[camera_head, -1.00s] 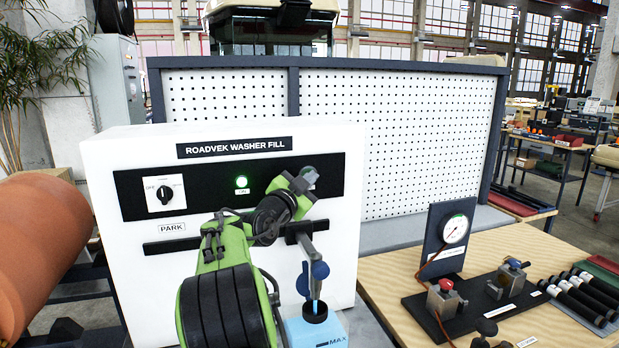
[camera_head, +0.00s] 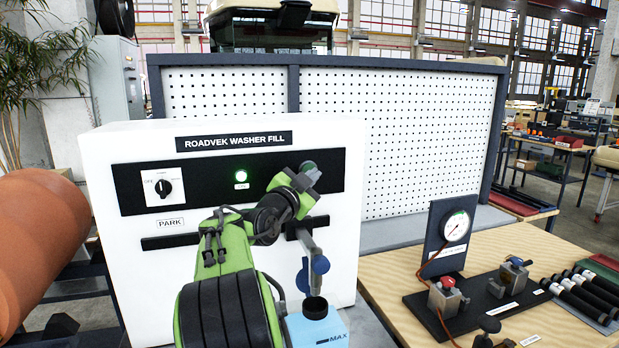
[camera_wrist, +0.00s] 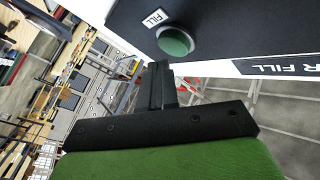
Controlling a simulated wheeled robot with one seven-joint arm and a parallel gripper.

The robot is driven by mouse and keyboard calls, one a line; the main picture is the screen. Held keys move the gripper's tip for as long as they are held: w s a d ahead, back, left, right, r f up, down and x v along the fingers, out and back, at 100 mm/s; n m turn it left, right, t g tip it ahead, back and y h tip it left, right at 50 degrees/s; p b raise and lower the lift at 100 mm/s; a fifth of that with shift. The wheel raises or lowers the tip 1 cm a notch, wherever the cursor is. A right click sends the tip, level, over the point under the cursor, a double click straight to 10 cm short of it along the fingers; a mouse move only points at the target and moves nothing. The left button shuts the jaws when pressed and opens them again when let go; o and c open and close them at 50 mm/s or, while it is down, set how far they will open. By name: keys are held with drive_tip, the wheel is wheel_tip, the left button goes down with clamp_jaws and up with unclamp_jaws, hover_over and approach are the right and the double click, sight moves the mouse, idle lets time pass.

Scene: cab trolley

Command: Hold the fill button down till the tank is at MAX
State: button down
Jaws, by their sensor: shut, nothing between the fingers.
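The green fill button (camera_wrist: 175,41) sits beside the FILL label on a black strip in the wrist view. In the head view the button (camera_head: 309,167) shows at the strip's right end. My gripper (camera_wrist: 160,68) is shut and empty, its tips just beside the button with a small gap seeming to show. In the head view my gripper (camera_head: 308,180) is at the button's lower edge. The light-blue tank (camera_head: 322,332) stands below the spout (camera_head: 315,264), with a MAX mark on its front; no stream shows. The frame cuts off its lower part, and its level cannot be told.
A wooden bench (camera_head: 400,270) with a gauge (camera_head: 455,226) and valves stands at right. An orange cylinder (camera_head: 40,240) is at left.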

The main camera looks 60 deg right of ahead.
drive_tip(key=s+a+b, duration=0.3)
drive_tip(key=b, duration=0.1)
drive_tip(key=shift+s+a, duration=0.25)
idle(0.3)
idle(0.4)
